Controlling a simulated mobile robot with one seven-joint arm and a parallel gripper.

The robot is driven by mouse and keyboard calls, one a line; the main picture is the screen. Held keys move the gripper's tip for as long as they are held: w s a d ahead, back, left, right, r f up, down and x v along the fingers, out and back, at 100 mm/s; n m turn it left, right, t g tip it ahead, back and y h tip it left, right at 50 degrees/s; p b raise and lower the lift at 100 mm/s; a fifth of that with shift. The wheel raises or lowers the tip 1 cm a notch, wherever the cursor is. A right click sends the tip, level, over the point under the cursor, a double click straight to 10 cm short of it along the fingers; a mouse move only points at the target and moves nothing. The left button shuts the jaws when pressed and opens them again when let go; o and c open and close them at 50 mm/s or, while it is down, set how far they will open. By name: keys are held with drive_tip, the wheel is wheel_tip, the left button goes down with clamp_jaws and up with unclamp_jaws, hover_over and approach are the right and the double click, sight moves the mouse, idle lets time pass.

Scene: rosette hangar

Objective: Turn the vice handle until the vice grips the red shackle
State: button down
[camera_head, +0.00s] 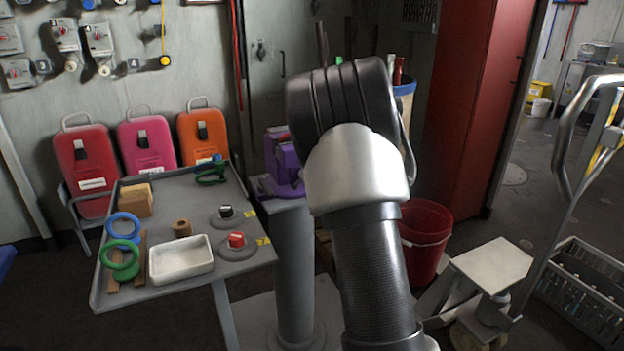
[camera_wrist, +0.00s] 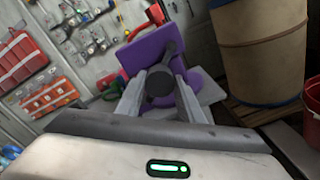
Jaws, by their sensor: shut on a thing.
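The purple vice (camera_head: 284,168) stands on a grey pedestal to the right of the grey table, partly covered by my arm in the head view. It also fills the upper middle of the wrist view (camera_wrist: 146,56). Its dark handle (camera_wrist: 160,83) has a round end facing the wrist camera. My gripper (camera_wrist: 160,90) has one finger on each side of that end and is shut on it. A small reddish patch (camera_head: 281,137) shows at the top of the vice; it may be the red shackle. I cannot tell whether the jaws touch it.
The grey table (camera_head: 117,290) holds a white tray (camera_head: 181,270), rings, blocks and two round grey bases with small parts. A red bucket (camera_head: 424,262) stands right of my arm. In the wrist view a tan barrel (camera_wrist: 262,60) stands right of the vice.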

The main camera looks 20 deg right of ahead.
drive_tip(key=m, duration=1.1)
drive_tip(key=shift+w+m, duration=0.1)
drive_tip(key=shift+m, duration=0.2)
drive_tip(key=m, duration=1.4)
drive_tip(key=shift+w+m+p, duration=0.15)
drive_tip(key=shift+m+p, duration=0.15)
drive_tip(key=shift+m, duration=0.1)
